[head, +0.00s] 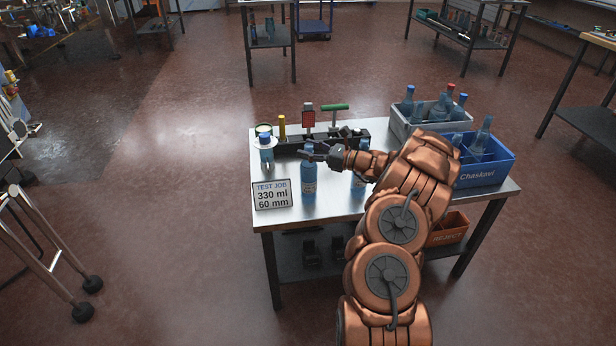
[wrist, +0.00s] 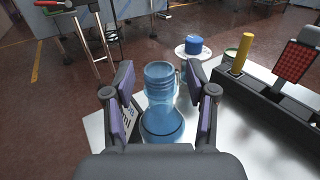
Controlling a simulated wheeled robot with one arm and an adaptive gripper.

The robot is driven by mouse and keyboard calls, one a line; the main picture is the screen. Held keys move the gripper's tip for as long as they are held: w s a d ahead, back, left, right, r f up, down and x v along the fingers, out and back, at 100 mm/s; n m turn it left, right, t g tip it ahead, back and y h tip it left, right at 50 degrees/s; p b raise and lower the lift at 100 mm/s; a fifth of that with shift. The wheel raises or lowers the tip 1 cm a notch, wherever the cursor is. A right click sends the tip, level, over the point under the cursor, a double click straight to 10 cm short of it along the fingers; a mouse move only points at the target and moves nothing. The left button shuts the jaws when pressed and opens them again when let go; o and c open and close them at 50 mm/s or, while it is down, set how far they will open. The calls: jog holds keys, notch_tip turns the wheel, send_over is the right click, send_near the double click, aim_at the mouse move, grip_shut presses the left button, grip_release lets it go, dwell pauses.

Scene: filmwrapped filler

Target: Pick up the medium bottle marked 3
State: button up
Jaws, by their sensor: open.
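A blue, uncapped bottle (head: 308,184) stands upright on the steel table, with a pale label whose mark I cannot read. In the wrist view the bottle (wrist: 160,112) is between the two fingers, seen from above its ribbed open neck. My gripper (head: 314,154) is open at the bottle's top; its fingers (wrist: 158,82) sit either side with gaps visible. A second blue bottle (head: 357,184) stands to the right, partly hidden by my arm. I cannot tell which bottle is marked 3.
A sign (head: 272,195) reading "TEST JOB 330 ml 60 mm" stands front left. A blue-capped bottle (head: 266,150) with a white disc is behind it. A black rack (head: 290,149) with tools runs along the back. A grey crate (head: 398,123) and blue crate (head: 486,174) hold bottles at right.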

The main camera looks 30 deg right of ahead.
jog(key=shift+c, duration=0.2)
grip_shut()
dwell(0.3)
